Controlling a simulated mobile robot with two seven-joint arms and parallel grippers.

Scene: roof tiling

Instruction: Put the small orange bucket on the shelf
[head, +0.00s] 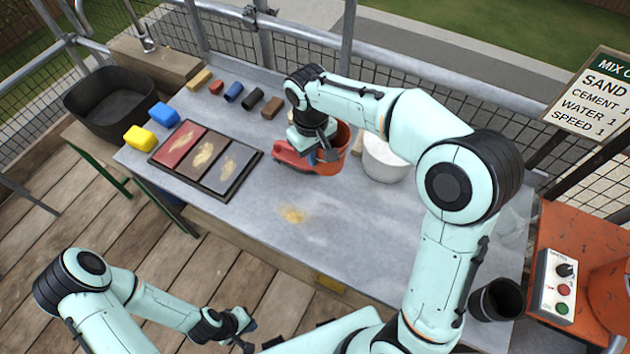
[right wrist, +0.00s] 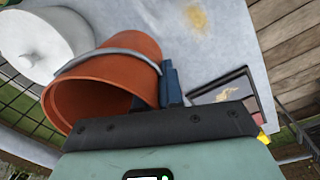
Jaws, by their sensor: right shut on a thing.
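The small orange bucket (head: 331,160) is over the back middle of the grey worktop, partly hidden by my right gripper (head: 318,156). In the right wrist view the bucket (right wrist: 118,72) shows its open mouth and a grey handle band. My right gripper's blue fingers (right wrist: 172,88) are shut at the bucket's side. I cannot tell whether its base touches the worktop. My left gripper (head: 244,325) hangs low in front of the worktop, away from the bucket; its finger gap is unclear. I cannot make out a shelf.
A white bucket (head: 386,158) stands just right of the orange one. A red object (head: 290,155) is at its left. A tray of three colour panels (head: 172,159), sponges (head: 140,138) and small coloured blocks (head: 235,92) occupy the left. The front middle is clear except for sand (head: 293,214).

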